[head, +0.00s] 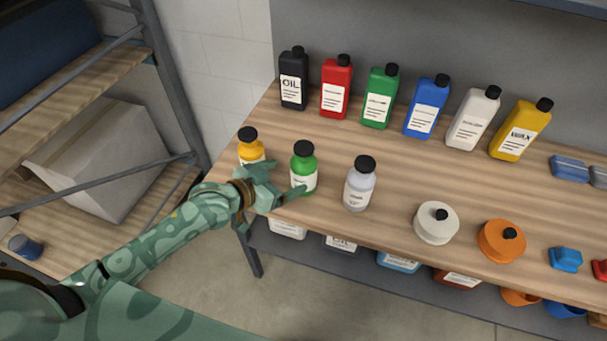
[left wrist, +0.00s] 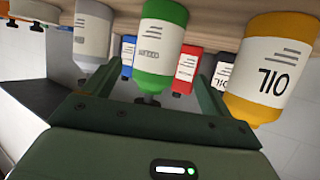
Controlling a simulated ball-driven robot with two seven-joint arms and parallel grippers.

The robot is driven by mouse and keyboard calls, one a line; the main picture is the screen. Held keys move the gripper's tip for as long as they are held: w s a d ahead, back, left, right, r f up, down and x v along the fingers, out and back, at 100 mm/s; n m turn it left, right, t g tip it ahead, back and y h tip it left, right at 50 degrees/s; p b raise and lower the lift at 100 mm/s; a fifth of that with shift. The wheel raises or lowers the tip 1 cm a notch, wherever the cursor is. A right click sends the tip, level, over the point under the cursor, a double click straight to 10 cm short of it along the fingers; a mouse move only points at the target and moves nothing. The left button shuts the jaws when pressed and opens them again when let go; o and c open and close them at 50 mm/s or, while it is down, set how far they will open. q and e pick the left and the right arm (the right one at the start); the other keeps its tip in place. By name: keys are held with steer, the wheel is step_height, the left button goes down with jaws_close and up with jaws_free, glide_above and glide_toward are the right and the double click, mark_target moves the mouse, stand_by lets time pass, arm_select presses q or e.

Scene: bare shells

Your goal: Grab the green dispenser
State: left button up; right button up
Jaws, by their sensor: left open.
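The green dispenser (head: 304,165) is a rounded bottle with a black cap and a white label, upright near the front edge of the wooden shelf. My left gripper (head: 283,182) is open at this bottle, with its fingers low on either side of it. In the left wrist view the picture is upside down, and the green dispenser (left wrist: 160,45) shows between the two fingers of my left gripper (left wrist: 152,95). I cannot tell whether the fingers touch it. My right gripper is not in view.
A yellow bottle (head: 250,147) stands close on the left, and a grey-white bottle (head: 359,185) on the right. A row of rectangular bottles, including a green one (head: 380,97), stands at the back. Round containers (head: 436,223) sit further right. Bare wood lies between the rows.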

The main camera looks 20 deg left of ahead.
mark_target(302, 173)
arm_select(q)
steer(key=shift+x, duration=1.05)
steer(key=b+x, duration=0.1)
steer(key=x, duration=0.3)
steer(key=shift+w+d+f, duration=0.1)
steer(key=shift+d+f, duration=0.15)
steer(key=shift+d, duration=0.05)
steer(key=shift+w+d+f, duration=0.15)
steer(key=shift+w, duration=0.15)
steer(key=shift+s, duration=0.1)
steer(key=shift+c, duration=0.8)
steer(key=c, duration=1.2)
